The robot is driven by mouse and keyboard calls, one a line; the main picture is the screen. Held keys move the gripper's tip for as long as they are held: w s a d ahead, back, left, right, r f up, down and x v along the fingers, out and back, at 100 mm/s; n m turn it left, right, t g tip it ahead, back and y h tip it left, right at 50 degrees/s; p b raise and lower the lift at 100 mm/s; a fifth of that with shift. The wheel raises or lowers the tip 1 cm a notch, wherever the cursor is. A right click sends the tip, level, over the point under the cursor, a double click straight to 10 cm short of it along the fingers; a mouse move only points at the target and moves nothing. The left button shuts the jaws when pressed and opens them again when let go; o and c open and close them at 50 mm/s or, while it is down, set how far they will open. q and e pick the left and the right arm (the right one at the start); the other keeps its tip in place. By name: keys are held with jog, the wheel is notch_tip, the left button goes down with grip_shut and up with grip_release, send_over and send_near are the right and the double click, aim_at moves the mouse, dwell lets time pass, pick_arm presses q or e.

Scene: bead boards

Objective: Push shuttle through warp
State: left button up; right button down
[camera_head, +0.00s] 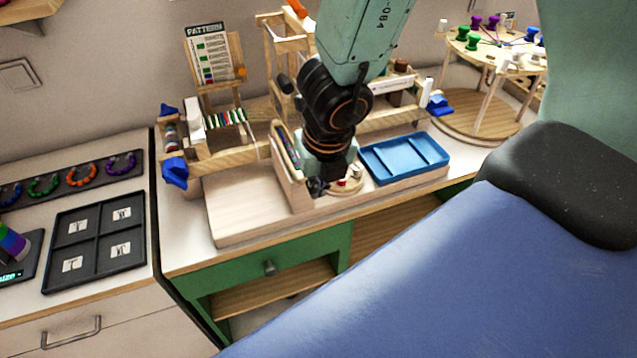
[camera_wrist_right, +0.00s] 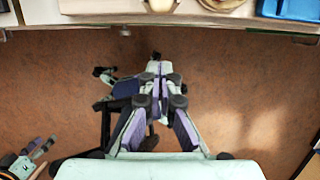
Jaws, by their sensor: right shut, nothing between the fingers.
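A wooden loom (camera_head: 235,155) stands on the table at the back left, with a pattern card (camera_head: 213,55) upright above it. A band of green, white and dark stripes (camera_head: 225,118), seemingly the warp, crosses its frame. A narrow wooden holder (camera_head: 291,186) with a multicoloured piece stands to the right; I cannot tell whether this piece is the shuttle. My right gripper (camera_head: 318,188) is low beside this holder, partly hidden by its own wrist. In the right wrist view its fingers (camera_wrist_right: 158,72) are shut and empty, over the floor.
A blue tray (camera_head: 405,158) lies right of my right gripper. A round stand with spools (camera_head: 478,108) is at the back right. A black compartment tray (camera_head: 98,240) is on the left counter. A pale wooden board (camera_head: 245,212) lies bare in front of the loom.

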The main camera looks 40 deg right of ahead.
jog(key=w+f, duration=0.1)
jog(key=w+f+p, duration=0.1)
jog(key=w, duration=0.1)
jog(key=w+d+f, duration=0.1)
jog(key=shift+w+p, duration=0.3)
jog(key=shift+w, duration=0.05)
jog(key=shift+a+f, duration=0.1)
dwell(0.4)
jog(key=shift+w, duration=0.15)
